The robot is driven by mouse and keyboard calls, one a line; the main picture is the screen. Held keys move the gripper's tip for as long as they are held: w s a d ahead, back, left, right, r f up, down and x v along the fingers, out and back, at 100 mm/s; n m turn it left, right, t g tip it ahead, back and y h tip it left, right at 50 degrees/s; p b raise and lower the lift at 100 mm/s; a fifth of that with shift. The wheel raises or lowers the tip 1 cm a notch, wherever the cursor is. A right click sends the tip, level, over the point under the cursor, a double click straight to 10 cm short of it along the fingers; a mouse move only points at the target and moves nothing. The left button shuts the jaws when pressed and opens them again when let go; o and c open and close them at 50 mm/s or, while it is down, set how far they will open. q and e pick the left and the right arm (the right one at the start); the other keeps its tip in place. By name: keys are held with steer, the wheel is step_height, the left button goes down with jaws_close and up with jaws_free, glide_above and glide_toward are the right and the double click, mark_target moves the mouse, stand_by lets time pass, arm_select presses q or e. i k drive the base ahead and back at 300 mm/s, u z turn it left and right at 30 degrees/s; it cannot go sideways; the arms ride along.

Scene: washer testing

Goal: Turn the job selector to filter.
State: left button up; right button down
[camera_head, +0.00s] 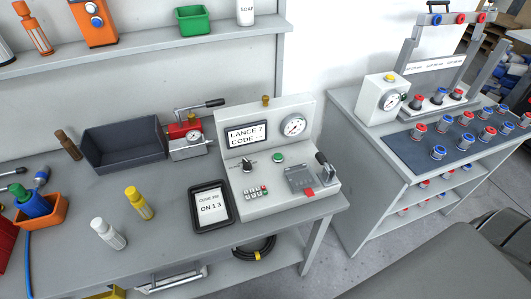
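A light grey test console (262,194) stands on the workbench in the middle of the view. A black rotary knob (247,165), which looks like the job selector, is on its front panel below the screen. The knob's position labels are too small to read. The console screen (247,134) reads "LANCE 7 CODE". Neither of my grippers shows in the view.
A dark bin (123,148), a red pump (186,136), a yellow bottle (139,203) and a white bottle (108,234) are on the bench (165,255). A second bench (352,148) at right holds several red and blue fittings.

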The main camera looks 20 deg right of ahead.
mark_target(247, 165)
steer(key=u, duration=1.85)
steer(key=k, duration=1.15)
steer(key=z, duration=2.1)
steer(key=i, duration=0.5)
steer(key=z, duration=0.05)
